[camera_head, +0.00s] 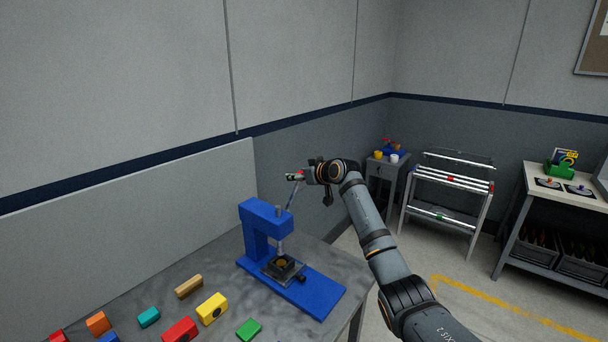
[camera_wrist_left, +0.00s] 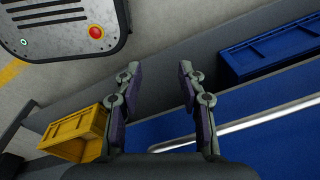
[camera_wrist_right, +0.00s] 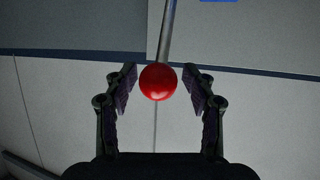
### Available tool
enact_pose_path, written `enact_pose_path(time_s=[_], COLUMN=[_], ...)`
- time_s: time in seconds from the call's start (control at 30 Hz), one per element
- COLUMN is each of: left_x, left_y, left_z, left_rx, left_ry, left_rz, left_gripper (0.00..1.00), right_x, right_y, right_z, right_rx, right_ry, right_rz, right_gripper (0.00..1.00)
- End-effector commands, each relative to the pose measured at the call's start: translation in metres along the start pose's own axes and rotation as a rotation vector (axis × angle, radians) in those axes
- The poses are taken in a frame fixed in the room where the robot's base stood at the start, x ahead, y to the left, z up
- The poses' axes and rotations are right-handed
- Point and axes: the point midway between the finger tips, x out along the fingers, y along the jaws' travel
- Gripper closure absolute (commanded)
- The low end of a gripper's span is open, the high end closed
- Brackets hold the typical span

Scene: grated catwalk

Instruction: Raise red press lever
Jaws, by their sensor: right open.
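The blue press (camera_head: 262,232) stands on the grey workbench. Its thin metal lever (camera_head: 291,196) slants upward from the press head to the red ball knob (camera_wrist_right: 158,82). My right gripper (camera_head: 298,176) is at the lever's upper end in the head view. In the right wrist view it is open, with the red knob between its fingertips and small gaps on both sides. The knob is mostly hidden by the gripper in the head view. My left gripper (camera_wrist_left: 159,72) is open and empty in the left wrist view, away from the press. It is out of the head view.
Several coloured blocks, among them a yellow block (camera_head: 211,308), lie on the workbench (camera_head: 165,282) left of the press. A metal rack (camera_head: 448,190) and another table (camera_head: 570,202) stand to the right. The left wrist view shows a yellow crate (camera_wrist_left: 77,134) and a blue crate (camera_wrist_left: 270,55).

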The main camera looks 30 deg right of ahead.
Motion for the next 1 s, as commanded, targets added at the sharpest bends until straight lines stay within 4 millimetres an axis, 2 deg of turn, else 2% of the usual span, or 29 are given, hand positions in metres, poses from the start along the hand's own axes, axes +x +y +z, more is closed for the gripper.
enact_pose_path(time_s=[0.13, 0.4, 0.5, 0.67, 0.9, 0.93, 1.0], left_x=[0.000, 0.000, 0.000, 0.000, 0.000, 0.000, 0.000], left_y=[0.001, 0.001, 0.002, 0.002, 0.002, 0.002, 0.002], left_z=[-0.001, -0.001, -0.001, -0.001, -0.001, -0.001, -0.002], left_rx=[0.000, 0.000, 0.000, 0.000, 0.000, 0.000, 0.000], left_ry=[0.000, 0.001, 0.001, 0.001, 0.001, 0.001, 0.001], left_rz=[0.001, 0.002, 0.002, 0.002, 0.002, 0.002, 0.002], left_gripper=[0.60, 0.60, 0.60, 0.60, 0.60, 0.60, 0.60], right_x=[-0.024, -0.089, -0.104, -0.115, -0.116, -0.116, -0.115], right_y=[0.000, 0.001, 0.001, -0.001, -0.002, -0.002, 0.001], right_z=[0.001, 0.001, 0.000, -0.001, -0.001, -0.001, 0.003], right_rx=[-0.007, -0.010, -0.006, -0.004, -0.002, -0.002, -0.007], right_ry=[0.000, -0.001, 0.000, 0.002, 0.003, 0.003, -0.005], right_rz=[0.002, 0.004, 0.003, -0.001, -0.001, -0.001, 0.011], right_gripper=[0.46, 0.46, 0.46, 0.46, 0.46, 0.47, 0.57])
